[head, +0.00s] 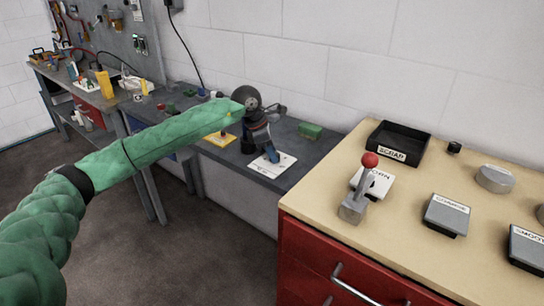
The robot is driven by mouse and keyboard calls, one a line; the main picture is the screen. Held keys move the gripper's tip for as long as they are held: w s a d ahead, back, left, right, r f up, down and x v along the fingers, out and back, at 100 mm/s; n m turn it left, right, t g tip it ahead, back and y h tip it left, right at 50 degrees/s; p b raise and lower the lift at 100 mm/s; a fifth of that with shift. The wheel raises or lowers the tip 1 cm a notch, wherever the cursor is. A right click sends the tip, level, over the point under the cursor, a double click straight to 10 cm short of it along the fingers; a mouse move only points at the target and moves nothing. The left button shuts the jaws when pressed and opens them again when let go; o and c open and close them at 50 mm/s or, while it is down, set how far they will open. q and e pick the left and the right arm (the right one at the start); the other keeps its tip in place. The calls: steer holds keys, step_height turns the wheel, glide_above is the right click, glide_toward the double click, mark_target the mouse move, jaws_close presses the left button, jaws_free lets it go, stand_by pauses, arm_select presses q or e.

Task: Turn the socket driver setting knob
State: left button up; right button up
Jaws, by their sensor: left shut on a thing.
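My left arm comes in from the left, and its dark gripper (268,150) points down at the grey workbench against the wall. It is shut on a small blue thing (271,157) over a white card (272,164). The blue thing looks like part of the socket driver, but it is too small to tell whether it is the setting knob. The gripper and wrist hide part of what stands there. My right gripper is not in view.
A yellow card (220,139) and a green block (311,130) lie on the grey bench (300,152). At the right, a wood-topped red cabinet (330,245) carries a red-ball lever (370,160), a black scrap tray (398,145) and grey pedals (447,215). Floor is clear in front.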

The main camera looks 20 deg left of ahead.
arm_select(q)
steer(key=shift+w, duration=0.1)
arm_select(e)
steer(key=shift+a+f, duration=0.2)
arm_select(q)
steer(key=o, duration=1)
steer(key=shift+c, duration=0.2)
steer(key=shift+a+r, duration=0.25)
steer(key=shift+r, duration=0.2)
steer(key=b+v, duration=0.1)
steer(key=v, duration=0.5)
steer(key=shift+r+b, duration=0.35)
steer(key=shift+r, duration=0.05)
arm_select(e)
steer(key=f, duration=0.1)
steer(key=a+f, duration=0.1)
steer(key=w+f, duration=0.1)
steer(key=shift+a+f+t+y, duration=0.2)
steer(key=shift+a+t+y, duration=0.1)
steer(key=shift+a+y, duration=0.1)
arm_select(q)
steer(key=shift+a, duration=0.1)
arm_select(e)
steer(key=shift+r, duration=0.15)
